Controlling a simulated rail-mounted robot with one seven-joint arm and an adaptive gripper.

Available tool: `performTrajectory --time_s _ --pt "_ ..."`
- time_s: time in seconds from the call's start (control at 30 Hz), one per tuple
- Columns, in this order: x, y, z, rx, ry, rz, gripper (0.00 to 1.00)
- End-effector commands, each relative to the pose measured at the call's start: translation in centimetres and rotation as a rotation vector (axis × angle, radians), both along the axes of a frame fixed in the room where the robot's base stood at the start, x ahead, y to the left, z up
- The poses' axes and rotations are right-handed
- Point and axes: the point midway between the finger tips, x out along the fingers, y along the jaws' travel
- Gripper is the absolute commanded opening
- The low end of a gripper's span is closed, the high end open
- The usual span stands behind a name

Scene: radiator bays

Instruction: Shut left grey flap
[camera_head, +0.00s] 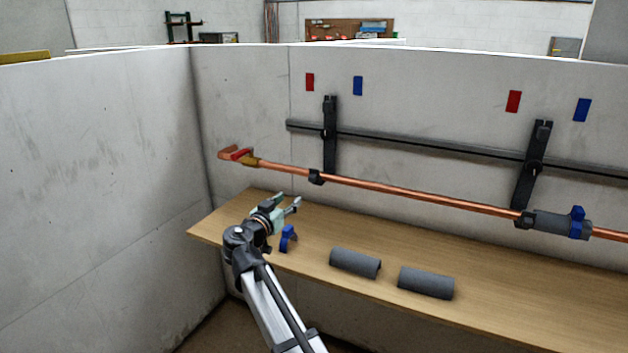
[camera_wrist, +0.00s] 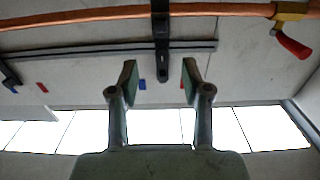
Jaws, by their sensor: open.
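No hinged grey flap can be made out for certain. Two grey split foam sleeves lie on the wooden bench, the left sleeve (camera_head: 355,262) and the right sleeve (camera_head: 426,282). Another grey sleeve (camera_head: 551,222) sits around the copper pipe at the right, with a blue clip (camera_head: 577,223) on it. My gripper (camera_head: 289,201) is open and empty above the bench's left end, left of the loose sleeves. In the wrist view, my open gripper (camera_wrist: 159,75) points up toward the wall, with nothing between its fingers.
A copper pipe (camera_head: 415,195) runs along the wall, ending left in a red-handled valve (camera_head: 238,155). Black brackets (camera_head: 330,136) hold a dark rail (camera_head: 430,147). A loose blue clip (camera_head: 288,238) stands beside my gripper. The bench (camera_head: 510,300) is clear toward the right.

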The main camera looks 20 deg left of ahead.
Motion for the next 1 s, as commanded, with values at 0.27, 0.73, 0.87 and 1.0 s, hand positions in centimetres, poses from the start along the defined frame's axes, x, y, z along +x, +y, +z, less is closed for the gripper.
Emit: performTrajectory --time_s 0.27,0.73,0.87,1.0 --pt "5.0 -0.2 0.1 0.001 0.002 0.0 0.48" --pt "13.7 -0.8 0.0 0.0 0.003 0.001 0.48" --pt "15.2 -1.0 0.0 0.0 0.003 0.001 0.48" --pt "16.0 -1.1 0.0 0.0 0.002 0.002 0.48"
